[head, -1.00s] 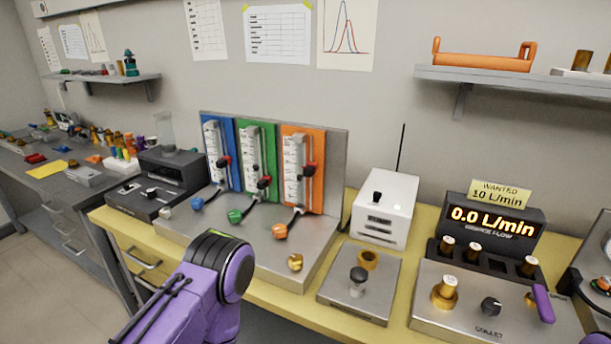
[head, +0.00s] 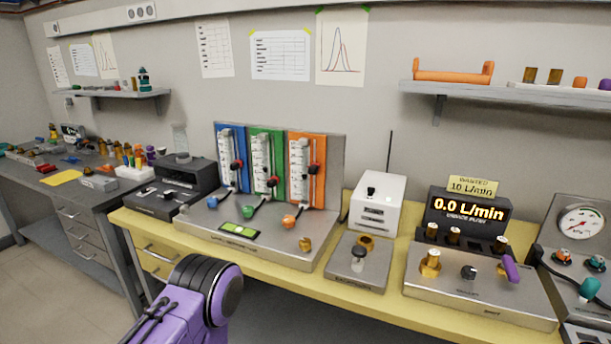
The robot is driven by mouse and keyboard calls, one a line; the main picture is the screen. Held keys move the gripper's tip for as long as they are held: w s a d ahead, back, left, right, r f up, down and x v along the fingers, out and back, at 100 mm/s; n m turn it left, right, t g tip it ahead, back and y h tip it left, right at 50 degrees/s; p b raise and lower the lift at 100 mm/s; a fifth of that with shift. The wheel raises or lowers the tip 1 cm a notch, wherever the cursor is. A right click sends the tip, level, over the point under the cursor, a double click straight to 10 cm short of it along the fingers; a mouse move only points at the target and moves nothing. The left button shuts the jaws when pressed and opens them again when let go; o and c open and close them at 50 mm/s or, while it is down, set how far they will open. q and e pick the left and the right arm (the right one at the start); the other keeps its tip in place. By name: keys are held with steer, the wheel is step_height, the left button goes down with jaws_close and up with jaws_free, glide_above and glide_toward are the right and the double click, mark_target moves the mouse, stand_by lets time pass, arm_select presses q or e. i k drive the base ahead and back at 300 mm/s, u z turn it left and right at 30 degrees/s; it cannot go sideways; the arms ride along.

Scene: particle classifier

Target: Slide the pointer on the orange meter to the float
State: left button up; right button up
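The orange meter (head: 321,180) is the rightmost of three upright meters on a grey metal stand. It has a white scale (head: 298,172) with a clear tube and an orange knob (head: 290,221) at its foot. A red and black pointer (head: 315,169) sits at its right side, around mid-height. The float inside the tube is too small to make out. My purple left arm shows at the bottom left, in front of the bench and apart from the meter. Its gripper is out of view. My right arm and gripper are out of view.
Blue (head: 239,145) and green (head: 277,150) meters stand left of the orange one. A brass knob (head: 305,244) is on the stand's front right. A white box (head: 378,203) and a display reading 0.0 L/min (head: 468,210) stand to the right. The space before the orange meter is open.

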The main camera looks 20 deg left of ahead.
mark_target(314, 168)
steer(key=z, duration=1.15)
steer(key=i, duration=0.6)
steer(key=u, duration=0.55)
